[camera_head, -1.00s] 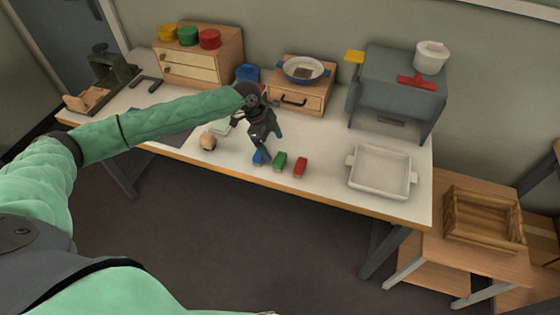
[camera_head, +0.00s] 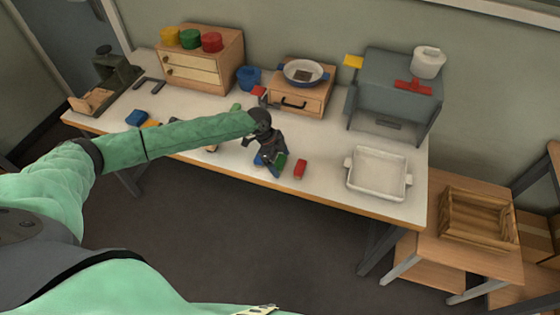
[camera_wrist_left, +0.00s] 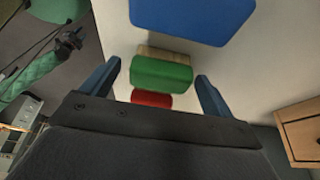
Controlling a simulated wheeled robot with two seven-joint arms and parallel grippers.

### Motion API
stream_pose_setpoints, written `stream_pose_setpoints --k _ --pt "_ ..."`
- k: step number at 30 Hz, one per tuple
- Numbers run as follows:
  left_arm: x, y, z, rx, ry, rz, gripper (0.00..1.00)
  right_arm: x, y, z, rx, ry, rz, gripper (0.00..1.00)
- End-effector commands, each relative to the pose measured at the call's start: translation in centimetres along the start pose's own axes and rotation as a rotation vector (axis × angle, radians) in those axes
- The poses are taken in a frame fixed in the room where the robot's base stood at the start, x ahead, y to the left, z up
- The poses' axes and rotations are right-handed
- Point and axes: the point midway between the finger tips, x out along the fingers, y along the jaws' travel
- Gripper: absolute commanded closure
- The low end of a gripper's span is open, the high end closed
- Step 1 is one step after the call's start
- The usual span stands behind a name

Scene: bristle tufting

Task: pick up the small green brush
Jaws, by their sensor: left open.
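The small green brush (camera_head: 281,160) lies near the front edge of the white table, between a blue brush (camera_head: 258,158) and a red brush (camera_head: 299,169). My left gripper (camera_head: 272,168) points down at it and partly covers the green and blue brushes in the head view. In the left wrist view the green brush (camera_wrist_left: 161,73) shows between the open fingers, with a gap on both sides. The red brush (camera_wrist_left: 151,99) shows beyond it, partly hidden by the gripper body, and a large blue shape (camera_wrist_left: 190,15) is at the top.
A white tray (camera_head: 350,182) stands to the right of the brushes. Behind are a small drawer box (camera_head: 297,102) with a pan (camera_head: 303,72) on it and a grey machine (camera_head: 395,92). My left arm covers part of the table's left side.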

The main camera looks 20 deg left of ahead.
Motion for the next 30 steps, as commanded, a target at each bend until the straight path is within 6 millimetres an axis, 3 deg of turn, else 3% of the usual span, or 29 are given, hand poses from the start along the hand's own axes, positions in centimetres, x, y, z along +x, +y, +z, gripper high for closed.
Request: stream_pose_setpoints --k 8,15,27,29,30 --pt "0.2 0.0 0.0 0.000 0.000 0.000 0.13 0.1 0.0 0.2 0.000 -0.001 0.000 0.64" --pt "0.2 0.0 0.0 0.000 0.000 0.000 0.60 0.1 0.1 0.2 0.001 -0.002 0.000 0.64" --pt "-0.2 0.0 -0.1 0.000 0.000 -0.001 0.61 0.4 0.1 0.1 0.000 -0.004 0.001 0.64" --pt "-0.5 -0.1 -0.3 0.000 0.001 -0.001 0.61 0.6 0.1 -0.3 0.000 -0.001 0.001 0.64" --pt "-0.9 0.0 -0.5 0.001 0.001 -0.002 0.61 0.3 -0.1 -1.6 0.000 0.013 0.000 0.64"
